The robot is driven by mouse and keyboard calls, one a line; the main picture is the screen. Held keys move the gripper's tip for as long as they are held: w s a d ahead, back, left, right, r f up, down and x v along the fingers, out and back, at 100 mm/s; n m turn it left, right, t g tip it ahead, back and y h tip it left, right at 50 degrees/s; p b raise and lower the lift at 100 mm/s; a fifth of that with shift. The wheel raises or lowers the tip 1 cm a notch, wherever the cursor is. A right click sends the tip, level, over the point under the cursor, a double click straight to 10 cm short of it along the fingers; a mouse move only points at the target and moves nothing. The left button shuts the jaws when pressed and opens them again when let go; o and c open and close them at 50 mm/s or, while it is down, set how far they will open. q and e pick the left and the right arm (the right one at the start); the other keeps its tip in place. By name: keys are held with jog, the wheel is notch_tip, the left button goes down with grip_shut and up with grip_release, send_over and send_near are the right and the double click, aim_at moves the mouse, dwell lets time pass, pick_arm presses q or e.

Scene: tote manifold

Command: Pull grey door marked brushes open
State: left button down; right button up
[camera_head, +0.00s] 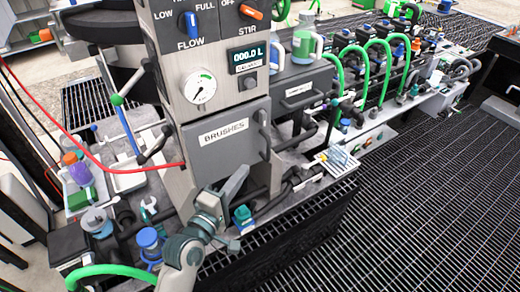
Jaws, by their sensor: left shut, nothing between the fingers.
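The grey door marked BRUSHES (222,152) is on the front of the grey column, below the gauge. It looks closed or nearly so; I cannot tell if there is a small gap. A dark upright handle (264,146) stands at its right edge. My left gripper (240,174) is in front of the lower part of the door, left of the handle and lower than it. Its fingers look shut and empty, pointing up and to the right. They hide part of the door's lower edge; I cannot tell if they touch it. My right gripper is out of view.
Above the door are a round gauge (200,87), a small display (249,57) and the FLOW and STIR knobs. A bench with green hoses (378,62) runs to the right. Bottles and fittings crowd the lower left. Dark grating floor (400,200) lies open at right.

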aim_at(236, 150)
pick_arm(q)
jog(key=shift+w+d, duration=0.1)
jog(key=p+x, duration=0.3)
jog(key=x, duration=0.6)
jog(key=shift+w+d, duration=0.2)
jog(key=shift+w, duration=0.15)
jog(key=shift+s+f, duration=0.1)
jog(key=shift+s, duration=0.05)
